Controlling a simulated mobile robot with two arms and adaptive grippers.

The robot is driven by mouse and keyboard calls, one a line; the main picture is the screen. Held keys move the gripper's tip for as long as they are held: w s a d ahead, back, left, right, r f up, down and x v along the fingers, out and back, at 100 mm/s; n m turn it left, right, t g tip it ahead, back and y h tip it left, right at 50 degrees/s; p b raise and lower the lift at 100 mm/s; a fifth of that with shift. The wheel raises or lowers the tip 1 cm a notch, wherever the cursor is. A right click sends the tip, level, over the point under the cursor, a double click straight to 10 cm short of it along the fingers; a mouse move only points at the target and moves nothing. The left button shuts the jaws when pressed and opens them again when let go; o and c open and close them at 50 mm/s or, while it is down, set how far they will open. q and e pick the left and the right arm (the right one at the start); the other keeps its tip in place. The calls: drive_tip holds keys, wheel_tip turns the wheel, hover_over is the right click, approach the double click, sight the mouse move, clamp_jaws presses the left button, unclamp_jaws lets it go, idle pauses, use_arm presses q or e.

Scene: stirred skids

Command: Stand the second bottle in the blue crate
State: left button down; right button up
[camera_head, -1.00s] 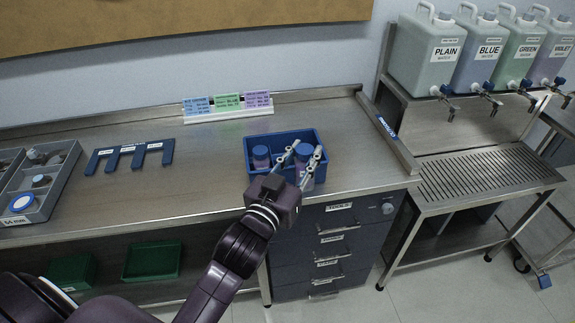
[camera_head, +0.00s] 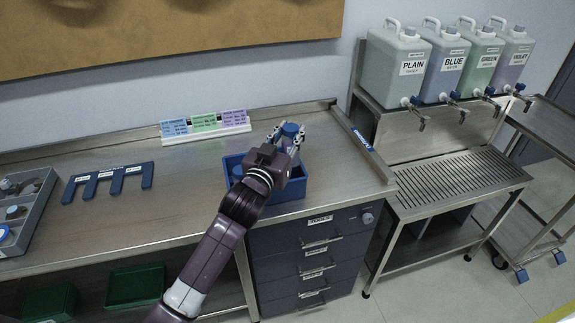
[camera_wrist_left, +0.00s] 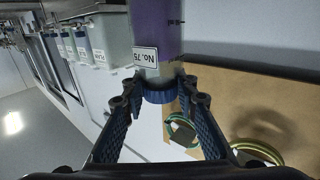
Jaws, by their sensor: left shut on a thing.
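The left gripper (camera_head: 287,139) is shut on a bottle (camera_head: 291,131) with a blue cap, above the back part of the blue crate (camera_head: 289,208). In the left wrist view, the bottle (camera_wrist_left: 157,35) has a purple part and a label reading No. 75. Its blue cap lies between the fingers of my gripper (camera_wrist_left: 155,98). The crate stands near the front edge of the bench. My arm hides much of the crate, including any other bottle inside. My right gripper is out of view.
A card holder (camera_head: 206,126) stands at the back of the bench. A blue slotted rack (camera_head: 108,181) and a grey tray (camera_head: 35,215) lie to the left. Labelled water containers (camera_head: 448,65) stand on a shelf at right. Bare bench lies between rack and crate.

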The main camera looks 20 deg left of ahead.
use_arm(q)
wheel_tip(320, 180, down, 9)
drive_tip(key=shift+f, duration=0.65)
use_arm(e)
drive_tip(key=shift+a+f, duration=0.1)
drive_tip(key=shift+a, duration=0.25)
use_arm(q)
drive_tip(key=shift+f+b, duration=0.2)
drive_tip(key=shift+b, duration=0.1)
drive_tip(key=c, duration=1.5)
unclamp_jaws()
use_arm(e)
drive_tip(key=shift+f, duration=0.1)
